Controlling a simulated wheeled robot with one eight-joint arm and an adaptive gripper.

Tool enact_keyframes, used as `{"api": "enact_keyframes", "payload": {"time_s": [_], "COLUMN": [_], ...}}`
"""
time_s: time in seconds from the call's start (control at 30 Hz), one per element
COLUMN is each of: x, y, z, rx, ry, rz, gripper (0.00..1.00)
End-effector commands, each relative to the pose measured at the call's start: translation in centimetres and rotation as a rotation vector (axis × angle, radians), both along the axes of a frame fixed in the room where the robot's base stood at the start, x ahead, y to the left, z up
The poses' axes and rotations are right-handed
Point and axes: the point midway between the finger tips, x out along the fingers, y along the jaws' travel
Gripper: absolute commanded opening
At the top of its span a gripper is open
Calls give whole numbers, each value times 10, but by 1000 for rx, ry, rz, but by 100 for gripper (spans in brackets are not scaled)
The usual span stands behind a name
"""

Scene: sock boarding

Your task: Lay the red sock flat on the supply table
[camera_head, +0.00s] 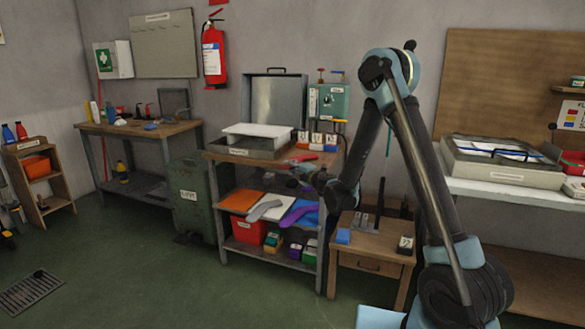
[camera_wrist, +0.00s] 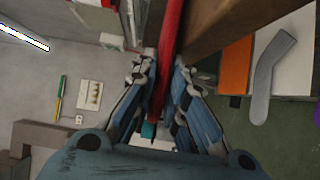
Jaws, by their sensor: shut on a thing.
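The red sock (camera_wrist: 168,60) is a long red strip running between my gripper's fingers and up out of the wrist view. My gripper (camera_wrist: 160,105) is shut on it. In the head view, my gripper (camera_head: 305,174) is at the front right edge of the middle wooden table (camera_head: 228,155), which I take to be the supply table. A small red patch there, probably the sock (camera_head: 302,157), shows at the table top's right end. How much of the sock rests on the wood is unclear. The table's wooden edge (camera_wrist: 225,25) is close beside the sock in the wrist view.
A tray with a white board (camera_head: 258,133) stands on the table, and small labelled boxes (camera_head: 318,140) are at its right. The shelf below holds a grey sock (camera_head: 265,209) and a purple sock (camera_head: 298,213). A small wooden stand (camera_head: 372,250) is close on the right.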

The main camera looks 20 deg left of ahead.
Motion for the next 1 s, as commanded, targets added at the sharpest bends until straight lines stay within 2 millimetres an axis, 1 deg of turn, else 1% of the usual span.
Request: {"api": "enact_keyframes", "payload": {"time_s": [0.13,0.17,0.2,0.27,0.5,0.53,0.57,0.6,1.0], "x": [0,-1,-1,-1,-1,-1,-1,-1,-1], "y": [1,1,1,1,1,1,1,1,1], "z": [0,0,0,0,0,0,0,0,0], "rx": [0,0,0,0,0,0,0,0,0], "ry": [0,0,0,0,0,0,0,0,0], "rz": [1,1,1,1,2,2,2,2,2], "gripper": [0,15,24,36,36,40,47,50,50]}}
